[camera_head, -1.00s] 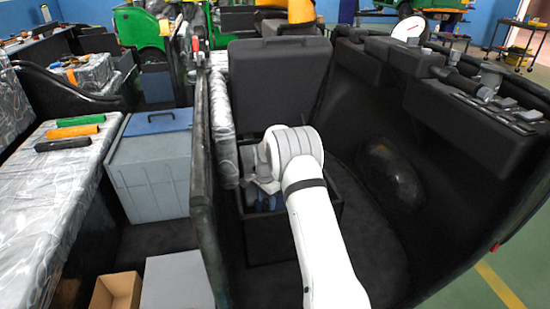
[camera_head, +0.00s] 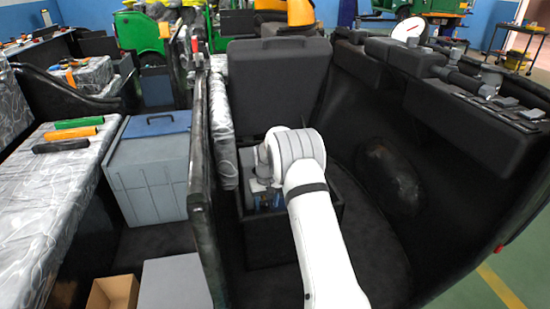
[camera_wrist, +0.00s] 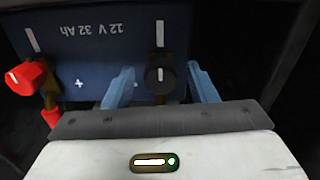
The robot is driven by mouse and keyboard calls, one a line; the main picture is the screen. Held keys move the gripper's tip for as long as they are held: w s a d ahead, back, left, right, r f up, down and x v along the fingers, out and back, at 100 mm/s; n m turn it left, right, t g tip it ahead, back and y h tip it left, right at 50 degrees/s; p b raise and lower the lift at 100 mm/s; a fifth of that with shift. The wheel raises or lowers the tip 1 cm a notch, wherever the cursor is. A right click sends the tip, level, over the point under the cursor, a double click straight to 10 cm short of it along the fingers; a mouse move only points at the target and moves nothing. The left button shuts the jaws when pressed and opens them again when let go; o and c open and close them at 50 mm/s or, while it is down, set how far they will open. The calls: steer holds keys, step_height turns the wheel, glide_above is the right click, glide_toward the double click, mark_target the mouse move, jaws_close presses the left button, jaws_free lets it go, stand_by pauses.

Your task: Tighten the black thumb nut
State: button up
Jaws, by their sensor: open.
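In the wrist view the black thumb nut (camera_wrist: 159,80) sits on a brown terminal post on the dark blue battery (camera_wrist: 105,40), with its white mark pointing straight up and down in the picture. My gripper (camera_wrist: 160,82) is open, with one blue finger on each side of the nut and a gap on both sides. The red thumb nut (camera_wrist: 27,76) is on the other terminal at the left, with its mark slanted. In the head view my white arm reaches into the black box (camera_head: 290,245), and my wrist hides most of what is inside.
The black box's open lid (camera_head: 278,85) stands upright behind my wrist. A dark panel (camera_head: 203,190) rises close on the left. A grey cool box (camera_head: 150,175) stands beyond it, and a cardboard box (camera_head: 113,292) is lower left.

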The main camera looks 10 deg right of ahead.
mark_target(267, 202)
steer(key=n+b, duration=0.2)
steer(key=n, duration=0.3)
steer(key=shift+d+f+n, duration=0.1)
steer(key=shift+f+n, duration=0.05)
steer(key=shift+n, duration=0.25)
steer(key=n+b, duration=0.2)
steer(key=n, duration=0.2)
steer(key=shift+w, duration=0.1)
steer(key=shift+n, duration=0.3)
step_height(267, 202, up, 9)
steer(key=shift+f+p, duration=0.15)
steer(key=shift+p, duration=1.05)
steer(key=s+r+m+p, duration=0.2)
steer(key=s+r+p, duration=0.2)
steer(key=s+r, duration=0.3)
steer(key=s+r+m+t+p, duration=0.1)
steer(key=s+r, duration=0.5)
steer(key=r, duration=0.7)
steer(key=shift+s+r+m+p, duration=0.35)
steer(key=shift+m+p, duration=0.25)
steer(key=shift+p, duration=0.8)
